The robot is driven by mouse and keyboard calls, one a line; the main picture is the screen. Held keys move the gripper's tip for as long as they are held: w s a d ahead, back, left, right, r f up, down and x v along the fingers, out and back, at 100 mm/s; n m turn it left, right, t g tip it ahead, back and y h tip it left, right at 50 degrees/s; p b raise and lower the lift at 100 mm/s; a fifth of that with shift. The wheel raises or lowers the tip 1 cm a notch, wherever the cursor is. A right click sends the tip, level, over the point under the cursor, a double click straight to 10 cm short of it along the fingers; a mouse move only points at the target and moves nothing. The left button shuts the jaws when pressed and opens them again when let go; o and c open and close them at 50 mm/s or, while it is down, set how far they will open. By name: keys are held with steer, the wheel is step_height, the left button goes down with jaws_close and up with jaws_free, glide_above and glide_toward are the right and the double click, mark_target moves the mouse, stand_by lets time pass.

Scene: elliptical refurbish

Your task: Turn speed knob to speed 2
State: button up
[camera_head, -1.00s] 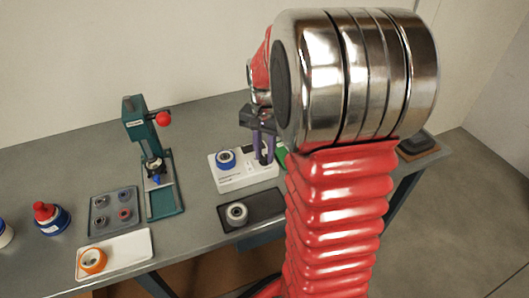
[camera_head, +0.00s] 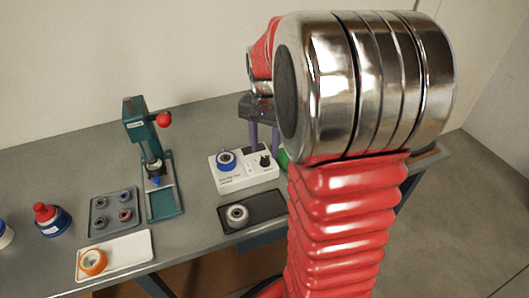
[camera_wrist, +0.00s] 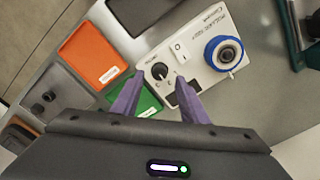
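The white control box (camera_head: 245,181) sits on the grey workbench. Its black speed knob (camera_head: 264,160) is at the right end of its top and also shows in the wrist view (camera_wrist: 160,71). The knob has a light pointer line, but I cannot read which speed it marks. My gripper (camera_head: 263,137) has two purple fingers and is open and empty above and behind the knob. In the wrist view my gripper (camera_wrist: 160,79) has its fingertips apart, with the knob visible between and beyond them, clear of contact as far as I can see.
A blue ring part (camera_head: 226,159) sits on the box's left end, and a white rocker switch (camera_wrist: 180,51) lies beside the knob. A black tray (camera_head: 254,212) is in front of the box. A green press (camera_head: 160,175) stands left. Orange and green bins (camera_wrist: 93,52) lie nearby.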

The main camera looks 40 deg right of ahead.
mark_target(264, 156)
step_height(264, 156, up, 10)
steer(key=shift+r, duration=0.25)
stand_by(0.7)
steer(key=s+a+f+n+t, duration=0.1)
steer(key=s+a+n+t, duration=0.1)
steer(key=s+a+n, duration=0.4)
steer(key=s+a+f+n+t, duration=0.1)
steer(key=s+a+n+t, duration=0.2)
steer(key=a, duration=1.2)
steer(key=shift+s+n+t, duration=0.3)
steer(key=shift+s+n, duration=1.2)
steer(key=shift+s, duration=0.85)
